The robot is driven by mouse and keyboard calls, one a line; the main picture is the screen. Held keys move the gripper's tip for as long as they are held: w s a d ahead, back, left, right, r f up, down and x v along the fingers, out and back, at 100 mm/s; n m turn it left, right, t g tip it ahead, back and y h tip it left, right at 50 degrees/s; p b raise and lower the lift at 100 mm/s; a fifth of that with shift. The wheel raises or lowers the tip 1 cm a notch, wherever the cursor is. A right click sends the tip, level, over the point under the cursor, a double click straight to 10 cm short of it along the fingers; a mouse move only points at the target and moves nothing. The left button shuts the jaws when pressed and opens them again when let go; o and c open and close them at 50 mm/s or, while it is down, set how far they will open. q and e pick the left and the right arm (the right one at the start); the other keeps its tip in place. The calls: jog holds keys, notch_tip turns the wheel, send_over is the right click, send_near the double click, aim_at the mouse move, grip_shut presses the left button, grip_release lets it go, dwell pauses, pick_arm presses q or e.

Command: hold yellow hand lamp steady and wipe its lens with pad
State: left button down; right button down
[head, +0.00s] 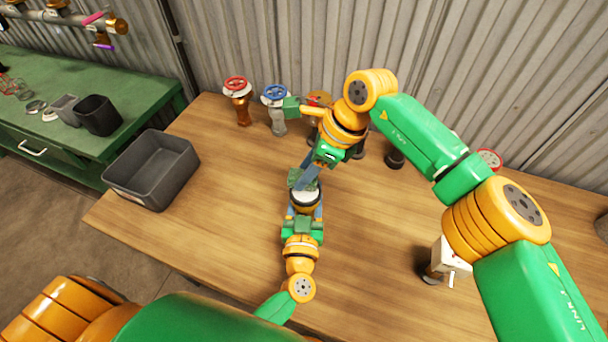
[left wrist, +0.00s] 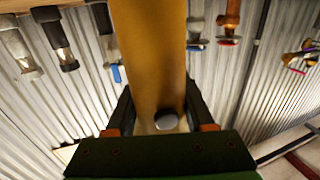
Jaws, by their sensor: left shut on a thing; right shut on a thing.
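The yellow hand lamp (left wrist: 150,60) is upright in my left gripper (head: 304,213), over the middle of the wooden table. In the left wrist view its broad yellow body stands between the two dark fingers of that gripper, with a grey round knob (left wrist: 166,120) on it. In the head view only its pale, dark-ringed head (head: 305,197) shows between the grippers. My right gripper (head: 308,178) comes from above, shut on the green pad (head: 298,180). The pad is right at the lamp's head; contact with the lens cannot be told, as the gripper hides it.
A red-wheeled valve (head: 237,98) and a blue-wheeled valve (head: 275,105) stand at the table's back. An empty grey bin (head: 152,170) sits at the left edge. A white device (head: 446,262) stands at right. The table front left is clear. A corrugated wall closes the back.

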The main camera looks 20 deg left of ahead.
jog(key=shift+s+d, duration=0.1)
jog(key=shift+d, duration=0.5)
jog(key=shift+s, duration=1.3)
jog(key=shift+w, duration=1.3)
jog(key=shift+w+a, duration=0.1)
jog(key=shift+a, duration=0.4)
jog(key=shift+s, duration=1.15)
jog(key=shift+s+d, duration=0.15)
jog(key=shift+d, duration=0.3)
jog(key=shift+w, duration=1.15)
jog(key=shift+w+d, duration=0.15)
jog(key=shift+w, duration=0.05)
jog(key=shift+d, duration=0.3)
jog(key=shift+s+d, duration=0.15)
jog(key=shift+s, duration=1.2)
notch_tip(320, 180, up, 8)
